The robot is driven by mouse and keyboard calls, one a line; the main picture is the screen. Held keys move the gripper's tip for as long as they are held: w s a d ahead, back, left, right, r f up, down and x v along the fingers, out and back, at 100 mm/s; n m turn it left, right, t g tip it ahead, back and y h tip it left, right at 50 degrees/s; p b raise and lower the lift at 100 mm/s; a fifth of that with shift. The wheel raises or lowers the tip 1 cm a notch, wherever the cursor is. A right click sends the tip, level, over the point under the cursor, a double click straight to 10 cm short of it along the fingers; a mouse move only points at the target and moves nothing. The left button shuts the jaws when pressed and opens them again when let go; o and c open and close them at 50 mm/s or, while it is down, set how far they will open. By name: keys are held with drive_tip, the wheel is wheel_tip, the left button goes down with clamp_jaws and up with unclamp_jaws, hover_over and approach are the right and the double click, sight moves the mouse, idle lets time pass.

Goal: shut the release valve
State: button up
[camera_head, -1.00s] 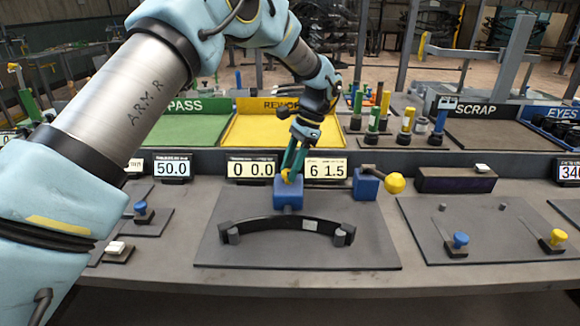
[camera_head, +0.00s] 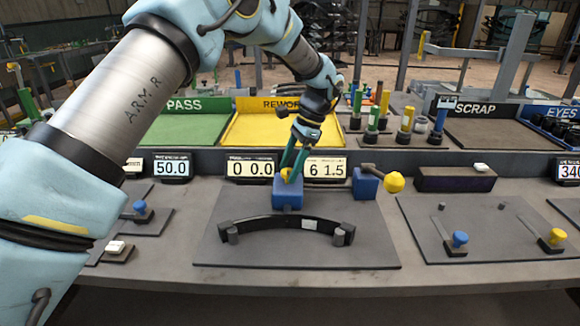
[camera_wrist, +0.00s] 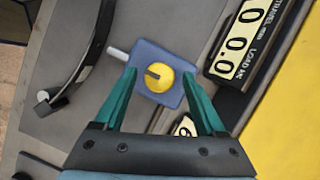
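The release valve appears to be the yellow knob (camera_wrist: 160,78) with a dark slot on top of a small blue block (camera_wrist: 146,60). In the head view the blue block (camera_head: 288,193) stands behind the curved black part, and the knob (camera_head: 286,174) is partly hidden by my fingers. My gripper (camera_wrist: 158,71) is open, its two green fingers on either side of the knob. In the wrist view gaps show between both fingers and the knob. The fingers reach down over the block from above; whether they touch it I cannot tell.
A curved black spring leaf (camera_head: 288,225) lies on two supports on the grey plate in front. To the right, a second blue block (camera_head: 366,186) carries a lever with a yellow ball (camera_head: 394,182). Display panels (camera_head: 250,171) stand close behind the valve.

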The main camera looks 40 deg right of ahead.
drive_tip(key=b+v, duration=0.2)
drive_tip(key=v, duration=0.8)
drive_tip(key=shift+d+r+b, duration=0.2)
drive_tip(key=shift+r+b, duration=0.1)
drive_tip(key=shift+r, duration=0.05)
